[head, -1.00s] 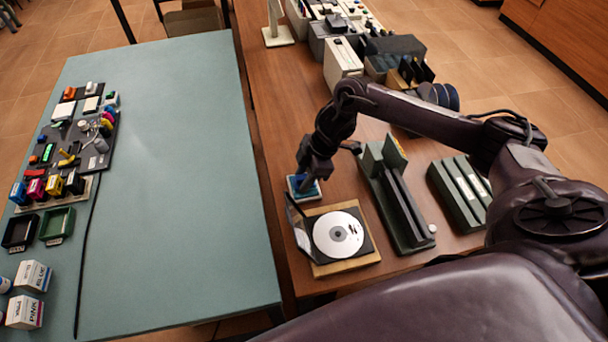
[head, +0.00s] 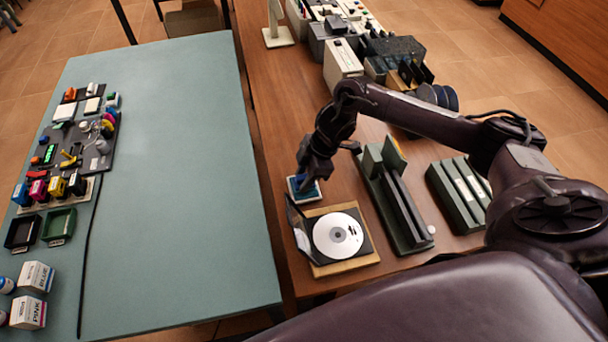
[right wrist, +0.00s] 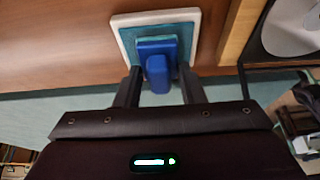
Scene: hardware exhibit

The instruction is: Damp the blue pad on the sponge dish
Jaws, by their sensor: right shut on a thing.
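The sponge dish (head: 293,195) is a small pale square dish on the brown table, just behind the disc case. In the right wrist view the white rim of the dish (right wrist: 205,17) surrounds a teal sponge (right wrist: 126,36). The blue pad (right wrist: 157,48) lies over the sponge, with its grip towards my fingers; whether it presses on the sponge I cannot tell. My right gripper (head: 305,184) is over the dish, and in the wrist view its two fingers (right wrist: 160,85) are shut on the pad's grip. My left gripper is not in view.
An open disc case with a white disc (head: 338,234) sits on a wooden board close in front of the dish. A dark green slotted rack (head: 400,210) stands to the right. The teal table (head: 180,180) to the left is mostly clear, with inks and trays along its left side.

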